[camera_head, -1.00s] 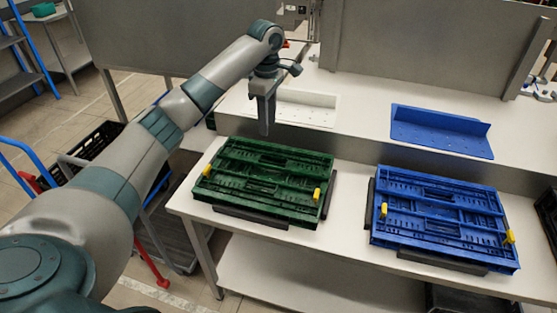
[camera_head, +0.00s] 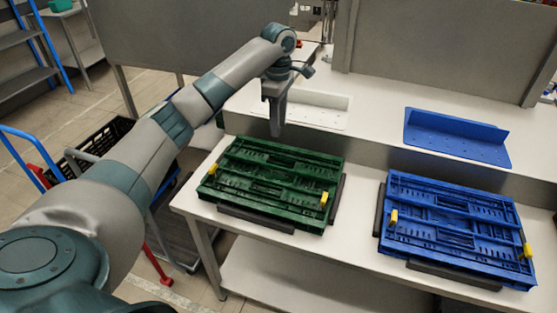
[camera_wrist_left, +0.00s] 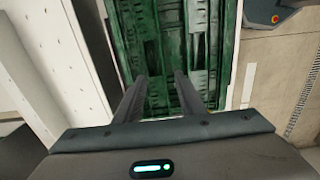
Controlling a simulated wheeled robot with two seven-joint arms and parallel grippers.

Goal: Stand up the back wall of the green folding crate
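The green folding crate (camera_head: 272,190) lies folded flat on the front white table, with a yellow latch at its left and right front parts. In the left wrist view the crate (camera_wrist_left: 172,45) shows beyond my fingers. My left gripper (camera_head: 276,130) points down just above and behind the crate's back edge. In the left wrist view its two fingers (camera_wrist_left: 158,90) stand apart with nothing between them touching. No crate wall stands upright. My right gripper is in neither view.
A blue folded crate (camera_head: 455,228) lies to the right on the same table. Behind, a raised white shelf carries a white bracket plate (camera_head: 318,108) and a blue bracket plate (camera_head: 457,135). Dark stops border both crates. Bare table lies between them.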

